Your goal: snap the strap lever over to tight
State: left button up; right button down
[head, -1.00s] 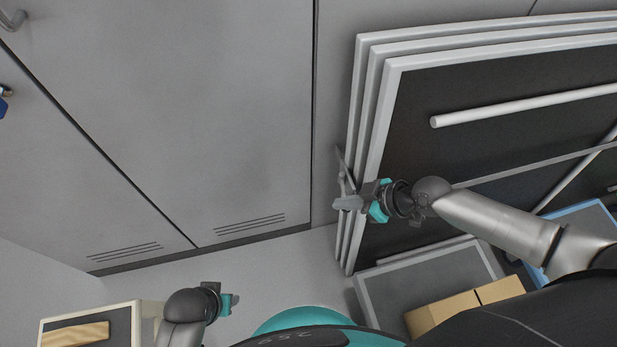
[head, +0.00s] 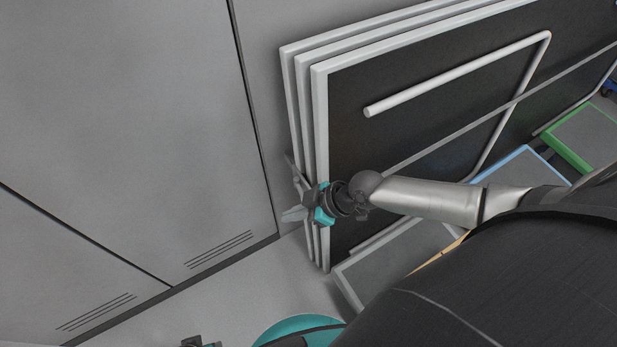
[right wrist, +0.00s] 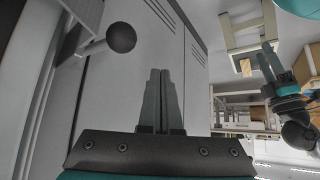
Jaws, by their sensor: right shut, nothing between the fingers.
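The strap lever shows in the right wrist view as a pale arm ending in a dark ball knob (right wrist: 121,37), at the upper left. In the head view, a small grey part of it (head: 292,166) shows at the left edges of the framed panels. A thin grey strap (head: 450,145) runs across the front panel. My right gripper (head: 292,214) is shut and empty beside the panel edges, just below that grey part. Its fingers (right wrist: 159,75) show apart from the knob in the right wrist view. My left gripper (right wrist: 267,62) is far off at the right there; its jaw gap is unclear.
Clear floor (head: 230,290) lies at the lower left.

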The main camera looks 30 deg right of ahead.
aim_at(314, 180)
pick_arm(q)
jog(key=shift+s+a+f+p, duration=0.45)
jog(key=shift+s+f, duration=0.15)
jog(key=shift+f, duration=0.2)
pick_arm(e)
jog(key=d+r, duration=0.2)
jog(key=w+d+r, duration=0.1)
jog(key=d+r, duration=0.1)
jog(key=w+d+r, duration=0.1)
jog(key=d+r, duration=0.1)
jog(key=r, duration=0.1)
jog(key=shift+d+r, duration=0.1)
jog(key=shift+d, duration=0.25)
